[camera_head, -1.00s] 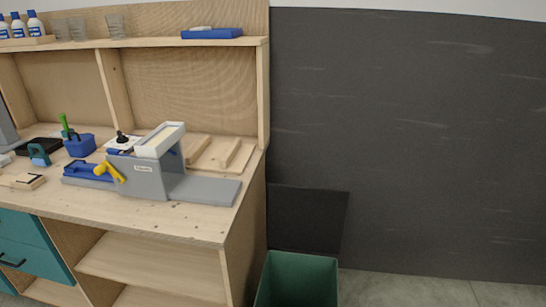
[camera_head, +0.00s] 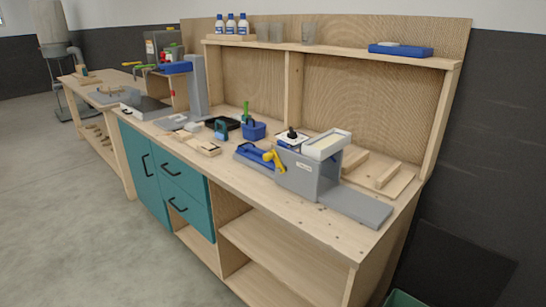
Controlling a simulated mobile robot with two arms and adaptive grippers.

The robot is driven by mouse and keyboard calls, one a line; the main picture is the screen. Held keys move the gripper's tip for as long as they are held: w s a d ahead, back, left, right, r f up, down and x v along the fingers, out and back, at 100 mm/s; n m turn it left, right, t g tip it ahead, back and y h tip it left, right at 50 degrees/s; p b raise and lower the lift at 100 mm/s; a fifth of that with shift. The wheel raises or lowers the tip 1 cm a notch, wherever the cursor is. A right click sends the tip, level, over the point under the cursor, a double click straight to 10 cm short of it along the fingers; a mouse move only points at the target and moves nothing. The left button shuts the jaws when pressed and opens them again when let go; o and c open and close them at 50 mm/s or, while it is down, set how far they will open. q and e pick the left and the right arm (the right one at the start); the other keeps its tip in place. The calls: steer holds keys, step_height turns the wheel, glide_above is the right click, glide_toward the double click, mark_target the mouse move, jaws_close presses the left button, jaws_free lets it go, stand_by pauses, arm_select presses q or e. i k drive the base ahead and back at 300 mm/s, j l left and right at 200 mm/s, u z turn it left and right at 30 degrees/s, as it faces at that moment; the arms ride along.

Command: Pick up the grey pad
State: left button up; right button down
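No item stands out clearly as the grey pad. A flat grey slab (camera_head: 356,207) lies on the right part of the wooden workbench, against the right side of a grey machine (camera_head: 299,176); I cannot tell whether it is a separate piece. A small pale grey-white piece (camera_head: 388,43) lies on a blue block (camera_head: 408,51) at the right of the upper shelf. Neither of my grippers shows in this view.
The workbench (camera_head: 330,234) has teal drawers (camera_head: 184,187) at left and open shelves below. A blue holder (camera_head: 254,130), a black tray (camera_head: 222,123) and wooden pieces crowd its top. Bottles (camera_head: 231,24) and cups stand on the shelf. A green bin (camera_head: 403,300) is at bottom right. Floor at left is clear.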

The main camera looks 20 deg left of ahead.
mark_target(192, 127)
steer(key=u, duration=1.3)
